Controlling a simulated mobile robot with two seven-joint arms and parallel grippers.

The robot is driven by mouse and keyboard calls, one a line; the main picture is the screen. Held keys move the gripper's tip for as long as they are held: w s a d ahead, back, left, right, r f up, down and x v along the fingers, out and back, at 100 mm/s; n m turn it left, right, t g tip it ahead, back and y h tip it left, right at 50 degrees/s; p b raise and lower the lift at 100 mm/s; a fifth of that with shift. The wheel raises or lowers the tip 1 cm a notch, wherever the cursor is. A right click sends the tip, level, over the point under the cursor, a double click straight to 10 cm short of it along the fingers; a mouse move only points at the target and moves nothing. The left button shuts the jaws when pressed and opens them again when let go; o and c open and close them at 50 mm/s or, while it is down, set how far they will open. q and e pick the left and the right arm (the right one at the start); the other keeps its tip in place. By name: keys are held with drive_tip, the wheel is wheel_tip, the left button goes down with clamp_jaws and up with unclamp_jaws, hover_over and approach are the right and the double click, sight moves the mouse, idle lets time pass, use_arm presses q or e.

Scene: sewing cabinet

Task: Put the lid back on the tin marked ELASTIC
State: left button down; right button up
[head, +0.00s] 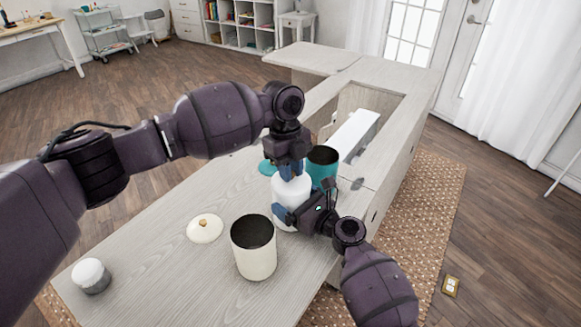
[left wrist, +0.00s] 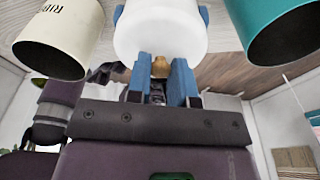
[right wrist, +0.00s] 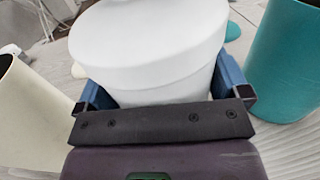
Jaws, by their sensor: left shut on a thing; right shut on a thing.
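The white tin (head: 291,207) stands on the table. No lettering on it shows, so I cannot read ELASTIC. My left gripper (head: 290,168) comes from above and is shut on the wooden knob (left wrist: 160,66) of a white lid (left wrist: 158,35). The lid is at the top of the white tin; I cannot tell whether it is fully seated. My right gripper (head: 302,200) is shut around the sides of the white tin, which fills the right wrist view (right wrist: 155,75) between the two blue fingers.
An open cream tin (head: 254,258), lettered "RIB…" in the left wrist view (left wrist: 58,35), stands close in front. Its cream lid (head: 205,230) lies left. An open teal tin (head: 325,172) and teal lid (head: 267,168) are behind. A small grey-and-white jar (head: 91,277) stands front left.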

use_arm(q)
drive_tip(key=shift+f, duration=0.35)
drive_tip(key=c, duration=0.9)
unclamp_jaws()
drive_tip(key=r, duration=0.4)
drive_tip(key=w+a+r, duration=0.1)
drive_tip(key=r, duration=0.6)
drive_tip(key=shift+w+a+r, duration=0.15)
drive_tip(key=shift+w+r, duration=0.05)
drive_tip(key=shift+r, duration=0.2)
use_arm(e)
drive_tip(key=o, duration=0.9)
